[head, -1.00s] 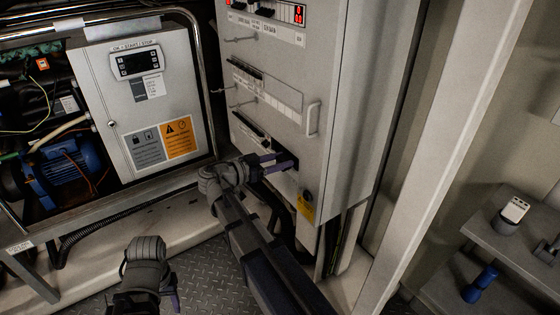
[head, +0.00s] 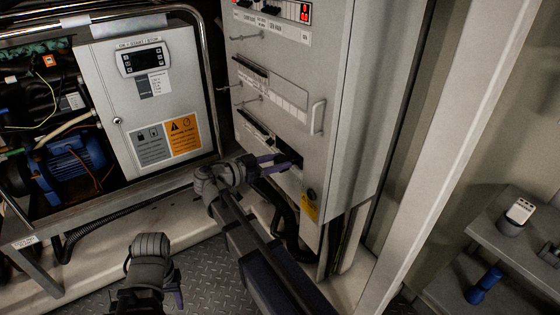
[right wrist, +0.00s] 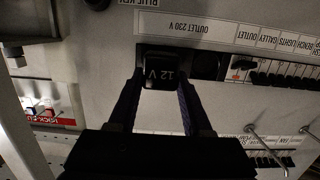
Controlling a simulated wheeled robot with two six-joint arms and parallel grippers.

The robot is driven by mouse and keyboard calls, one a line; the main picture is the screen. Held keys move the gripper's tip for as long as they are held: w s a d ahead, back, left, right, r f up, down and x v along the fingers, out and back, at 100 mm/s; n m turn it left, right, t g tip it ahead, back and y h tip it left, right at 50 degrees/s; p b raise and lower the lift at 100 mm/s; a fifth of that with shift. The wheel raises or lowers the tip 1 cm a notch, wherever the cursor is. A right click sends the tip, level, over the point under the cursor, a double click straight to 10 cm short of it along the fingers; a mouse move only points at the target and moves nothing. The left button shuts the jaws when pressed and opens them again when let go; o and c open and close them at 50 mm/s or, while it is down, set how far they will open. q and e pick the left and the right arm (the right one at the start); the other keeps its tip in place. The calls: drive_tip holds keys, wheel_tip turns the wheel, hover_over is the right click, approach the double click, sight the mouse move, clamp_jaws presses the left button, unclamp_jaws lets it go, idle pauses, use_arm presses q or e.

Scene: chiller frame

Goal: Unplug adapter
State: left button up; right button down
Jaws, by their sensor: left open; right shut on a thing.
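The adapter (right wrist: 162,75) is a small black block marked "12 V", upside down in the right wrist view. It sits at the grey cabinet's panel, under the "OUTLET 230 V" label (right wrist: 185,27). My right gripper (right wrist: 160,88) is shut on it, one finger on each side. I cannot tell how deep the adapter sits in its outlet. In the head view my right gripper (head: 284,161) reaches the lower cabinet front, and the adapter is hard to make out there. My left gripper (head: 177,292) is open and empty, low over the floor, away from the cabinet.
A dark outlet (right wrist: 205,66) lies beside the adapter. Hooks (right wrist: 265,138) and a handle (head: 317,117) stick out of the panel. A control box (head: 150,90) stands at the left.

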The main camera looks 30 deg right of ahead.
drive_tip(key=shift+a, duration=0.25)
drive_tip(key=shift+a, duration=0.4)
drive_tip(key=shift+a, duration=0.3)
drive_tip(key=shift+s+a, duration=0.1)
drive_tip(key=shift+a, duration=0.25)
drive_tip(key=shift+a, duration=0.1)
drive_tip(key=a, duration=0.5)
drive_tip(key=shift+s+a, duration=0.25)
drive_tip(key=shift+a, duration=0.15)
